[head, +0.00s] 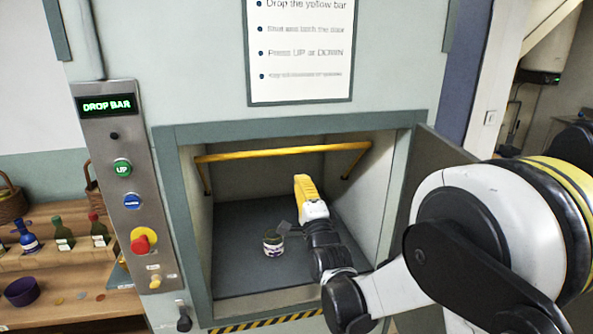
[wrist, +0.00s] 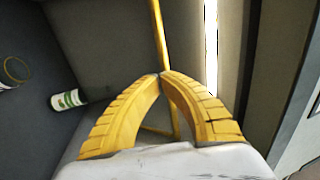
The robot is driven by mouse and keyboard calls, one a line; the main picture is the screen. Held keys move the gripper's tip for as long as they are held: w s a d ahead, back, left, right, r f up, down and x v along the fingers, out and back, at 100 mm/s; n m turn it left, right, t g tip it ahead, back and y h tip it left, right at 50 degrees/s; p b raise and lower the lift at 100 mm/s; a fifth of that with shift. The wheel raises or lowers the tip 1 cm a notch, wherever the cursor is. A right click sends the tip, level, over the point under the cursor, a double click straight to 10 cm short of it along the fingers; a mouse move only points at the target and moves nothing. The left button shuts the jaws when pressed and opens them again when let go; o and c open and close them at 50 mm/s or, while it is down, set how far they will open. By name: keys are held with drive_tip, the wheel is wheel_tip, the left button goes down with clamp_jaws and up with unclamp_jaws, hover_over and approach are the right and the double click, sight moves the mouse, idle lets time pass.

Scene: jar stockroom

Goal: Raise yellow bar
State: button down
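The yellow bar (head: 280,152) spans the top of the lift opening, with a side arm running down at each end. It stands raised, above the compartment floor. In the wrist view the bar (wrist: 157,35) runs behind my fingertips. My gripper (head: 301,180) is inside the opening, below the bar in the head view. Its yellow fingers meet at the tips in the wrist view (wrist: 161,75), with nothing seen between them. I cannot tell whether the fingers touch the bar.
A jar (head: 273,243) stands on the compartment floor (head: 245,278). The door (head: 428,165) is open at the right. The control panel (head: 131,190) at the left has a display (head: 107,105) reading "DROP BAR". A shelf with bottles (head: 62,233) is farther left.

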drive_tip(key=s+d+f+n+g+h+b, duration=0.4)
drive_tip(key=s+d+n, duration=0.3)
drive_tip(key=s+d, duration=0.45)
drive_tip(key=s+d+f+n+g+b, duration=0.1)
drive_tip(key=s+d+f+n+g, duration=0.1)
drive_tip(key=s, duration=0.6)
drive_tip(key=s+d+f+n+g+h+b, duration=0.1)
drive_tip(key=s+d+f+n+g, duration=0.2)
drive_tip(key=s+f, duration=0.3)
drive_tip(key=s+d+f+n+g+b, duration=0.1)
drive_tip(key=s+d+f+n+g, duration=0.1)
drive_tip(key=s, duration=0.9)
wheel_tip(320, 180, down, 3)
drive_tip(key=d+g, duration=0.1)
drive_tip(key=d, duration=0.1)
drive_tip(key=shift+s+d+n+g+h, duration=0.3)
drive_tip(key=shift+s+n+g, duration=0.05)
drive_tip(key=shift+n+g, duration=0.05)
